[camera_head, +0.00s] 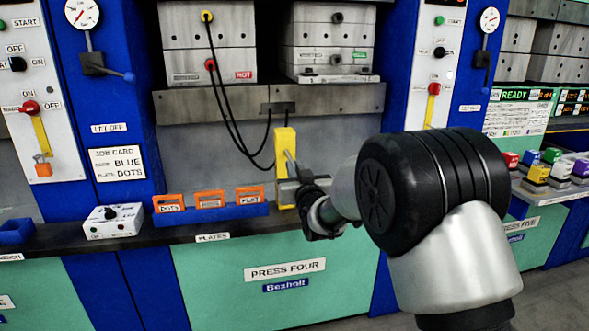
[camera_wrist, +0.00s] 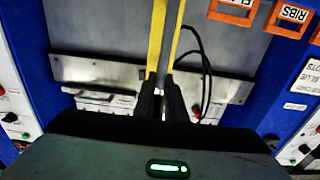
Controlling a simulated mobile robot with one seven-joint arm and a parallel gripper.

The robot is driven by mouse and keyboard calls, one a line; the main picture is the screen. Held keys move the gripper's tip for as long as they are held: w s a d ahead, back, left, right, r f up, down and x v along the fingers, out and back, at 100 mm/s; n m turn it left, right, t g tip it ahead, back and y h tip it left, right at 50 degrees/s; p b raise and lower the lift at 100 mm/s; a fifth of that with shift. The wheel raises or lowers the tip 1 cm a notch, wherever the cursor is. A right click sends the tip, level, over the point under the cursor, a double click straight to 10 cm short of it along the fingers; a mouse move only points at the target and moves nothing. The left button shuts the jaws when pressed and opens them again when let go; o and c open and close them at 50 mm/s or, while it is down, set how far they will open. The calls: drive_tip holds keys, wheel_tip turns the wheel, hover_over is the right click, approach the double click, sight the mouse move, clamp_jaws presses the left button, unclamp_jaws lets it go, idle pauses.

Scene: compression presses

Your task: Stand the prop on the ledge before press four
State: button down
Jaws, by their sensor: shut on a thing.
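The yellow prop (camera_head: 284,145) is upright in front of press four (camera_head: 285,270), just right of the plate rack. My gripper (camera_head: 290,185) is shut on it around its lower half and partly covers it. Its lower end is close to the dark ledge (camera_head: 165,236); I cannot tell whether it touches. In the wrist view, the prop (camera_wrist: 157,35) shows as yellow edges between the dark fingers (camera_wrist: 162,95).
A blue rack (camera_head: 230,211) with several orange plates stands left of the prop. A control box (camera_head: 113,221) sits further left. Black cables (camera_head: 228,115) hang from the upper plates (camera_head: 208,45) behind the prop. Coloured blocks (camera_head: 538,173) lie right, at press five.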

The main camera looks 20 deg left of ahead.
drive_tip(key=c, duration=1.7)
unclamp_jaws()
drive_tip(key=shift+r, duration=0.2)
drive_tip(key=shift+s+f, duration=0.1)
drive_tip(key=shift+f, duration=0.2)
drive_tip(key=p+v, duration=0.2)
drive_tip(key=v, duration=1.5)
drive_tip(key=s+d+r+m+g+h, duration=0.2)
drive_tip(key=s+d+h, duration=0.1)
drive_tip(key=d, duration=0.7)
drive_tip(key=s+d+r+m+g+h, duration=0.1)
drive_tip(key=s+d+g+h, duration=0.2)
drive_tip(key=d, duration=0.7)
drive_tip(key=s+d+f+m+g+h, duration=0.15)
drive_tip(key=s+d, duration=0.35)
drive_tip(key=s, duration=0.5)
drive_tip(key=s+d+m+g+h, duration=0.25)
drive_tip(key=s+d, duration=0.35)
drive_tip(key=s, duration=0.3)
drive_tip(key=shift+n+g+y, duration=0.3)
drive_tip(key=shift+n+g, duration=0.1)
drive_tip(key=shift+g, duration=0.1)
drive_tip(key=r+p, duration=0.8)
drive_tip(key=s+r+p, duration=0.1)
drive_tip(key=r+p, duration=1.7)
drive_tip(key=shift+s, duration=0.2)
